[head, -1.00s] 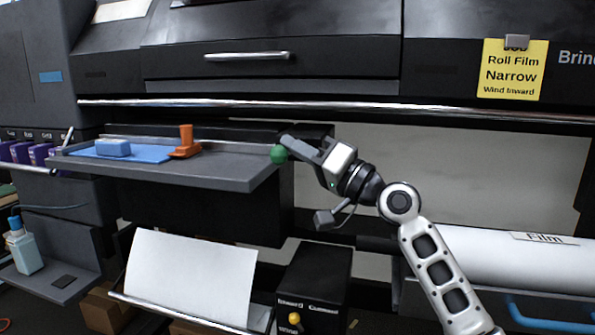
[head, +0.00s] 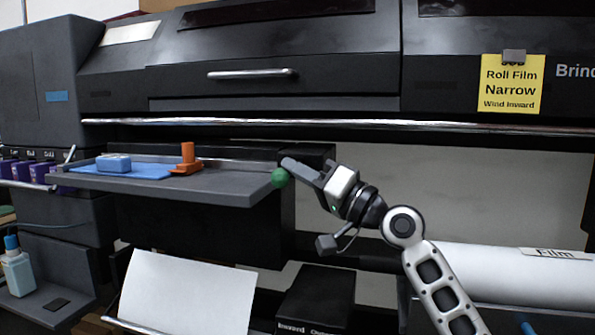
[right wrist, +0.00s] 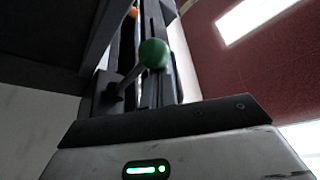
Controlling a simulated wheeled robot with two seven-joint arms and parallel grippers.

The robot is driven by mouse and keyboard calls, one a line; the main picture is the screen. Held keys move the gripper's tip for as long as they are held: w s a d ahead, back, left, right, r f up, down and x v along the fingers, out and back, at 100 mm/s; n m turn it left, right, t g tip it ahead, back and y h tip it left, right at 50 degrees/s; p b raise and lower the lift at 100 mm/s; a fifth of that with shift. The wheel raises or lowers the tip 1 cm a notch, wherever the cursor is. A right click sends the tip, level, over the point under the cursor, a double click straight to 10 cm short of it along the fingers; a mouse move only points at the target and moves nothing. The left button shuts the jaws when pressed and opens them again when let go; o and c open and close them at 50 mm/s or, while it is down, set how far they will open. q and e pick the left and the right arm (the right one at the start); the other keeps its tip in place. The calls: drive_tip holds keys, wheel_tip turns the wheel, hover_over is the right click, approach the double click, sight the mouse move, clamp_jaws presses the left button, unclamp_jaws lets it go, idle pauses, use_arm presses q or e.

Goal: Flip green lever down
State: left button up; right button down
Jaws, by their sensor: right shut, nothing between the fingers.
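The green lever shows as a round green knob (head: 280,178) at the right end of the grey shelf, below the chrome bar. In the right wrist view the green knob (right wrist: 153,54) sits on a short grey stem that slants up from a dark bracket. My right gripper (head: 288,164) is shut and empty. Its fingertips are at the upper right of the knob, very close to it; I cannot tell whether they touch. The fingers hide part of the machine behind the knob. My left gripper is not in view.
The grey shelf (head: 225,187) holds a blue block (head: 113,162) on a blue sheet and an orange piece (head: 187,160). A black box (head: 318,297) stands below. A white film roll (head: 500,272) lies at the lower right. A yellow sign (head: 512,84) hangs above.

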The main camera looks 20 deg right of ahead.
wheel_tip(320, 180, up, 4)
drive_tip(key=w+d+p, duration=0.1)
drive_tip(key=w+d, duration=0.1)
drive_tip(key=v, duration=1)
drive_tip(key=shift+s+f+b, duration=0.15)
drive_tip(key=shift+f+b, duration=0.25)
drive_tip(key=shift+f, duration=0.05)
drive_tip(key=shift+a, duration=0.15)
